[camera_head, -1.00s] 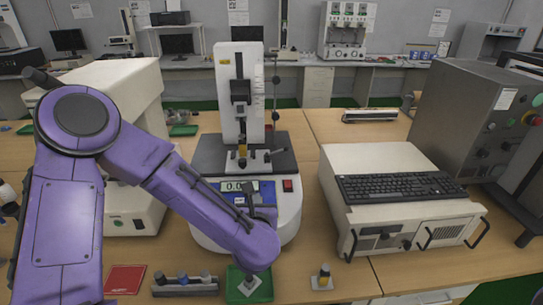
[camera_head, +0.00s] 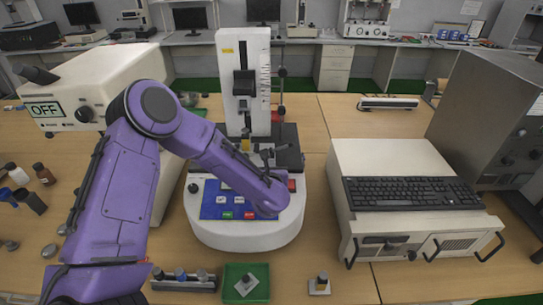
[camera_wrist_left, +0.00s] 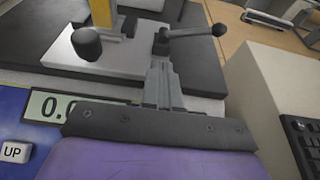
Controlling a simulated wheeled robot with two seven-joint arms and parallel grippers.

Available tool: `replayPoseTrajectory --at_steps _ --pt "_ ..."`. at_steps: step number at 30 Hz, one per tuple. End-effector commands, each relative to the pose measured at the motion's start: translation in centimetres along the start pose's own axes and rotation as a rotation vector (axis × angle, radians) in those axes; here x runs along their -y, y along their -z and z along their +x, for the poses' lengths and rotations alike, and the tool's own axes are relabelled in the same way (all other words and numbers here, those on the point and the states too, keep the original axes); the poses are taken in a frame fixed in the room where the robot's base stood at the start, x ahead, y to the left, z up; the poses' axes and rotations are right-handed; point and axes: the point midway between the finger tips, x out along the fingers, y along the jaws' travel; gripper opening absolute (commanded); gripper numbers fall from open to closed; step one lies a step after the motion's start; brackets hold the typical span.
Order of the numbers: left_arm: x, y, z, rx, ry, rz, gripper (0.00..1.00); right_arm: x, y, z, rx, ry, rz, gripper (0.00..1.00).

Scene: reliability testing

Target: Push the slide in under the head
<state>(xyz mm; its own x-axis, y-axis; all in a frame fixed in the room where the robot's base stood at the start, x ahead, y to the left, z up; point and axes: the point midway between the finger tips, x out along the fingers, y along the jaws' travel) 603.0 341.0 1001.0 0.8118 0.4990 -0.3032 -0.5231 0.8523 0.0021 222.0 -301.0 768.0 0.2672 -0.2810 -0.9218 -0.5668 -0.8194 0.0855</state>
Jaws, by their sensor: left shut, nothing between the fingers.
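The tester is a white column (camera_head: 229,75) on a rounded white base (camera_head: 250,236) with a blue panel. Its dark head (camera_head: 243,84) rides on the column, with a yellow-tipped part (camera_head: 245,144) below it. In the left wrist view the yellow part (camera_wrist_left: 103,14) stands over a light grey slide (camera_wrist_left: 110,65) with a black knob (camera_wrist_left: 87,43) and a ball-ended lever (camera_wrist_left: 218,30). My left gripper (camera_wrist_left: 160,66) is shut and empty, its tips at the slide's near edge; contact cannot be told. In the head view my arm partly hides the slide.
A green tray (camera_head: 262,293) with a metal piece lies in front of the tester. A rack of weights (camera_head: 183,284) is left of it. A beige box (camera_head: 365,235) with a keyboard (camera_head: 410,193) stands close on the right. A microscope-like unit (camera_head: 85,75) is at left.

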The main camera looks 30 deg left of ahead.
Motion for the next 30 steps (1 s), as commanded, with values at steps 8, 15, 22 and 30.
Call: replayPoseTrajectory --at_steps 8,15,22,30 --pt "0.1 -0.8 2.2 -0.001 0.000 0.000 0.00 -0.1 0.5 -1.4 0.001 -0.001 0.000 0.69" --pt "0.1 -0.7 2.3 -0.001 0.001 0.000 0.00 -0.1 0.5 -1.3 0.000 0.000 0.000 0.69" --pt "0.1 -0.8 4.9 0.001 -0.002 -0.005 0.00 0.1 -0.4 1.0 0.001 -0.001 0.000 0.69" --pt "0.1 -2.1 6.3 0.001 0.001 0.000 0.00 0.1 -0.6 1.5 0.001 -0.001 0.000 0.69"
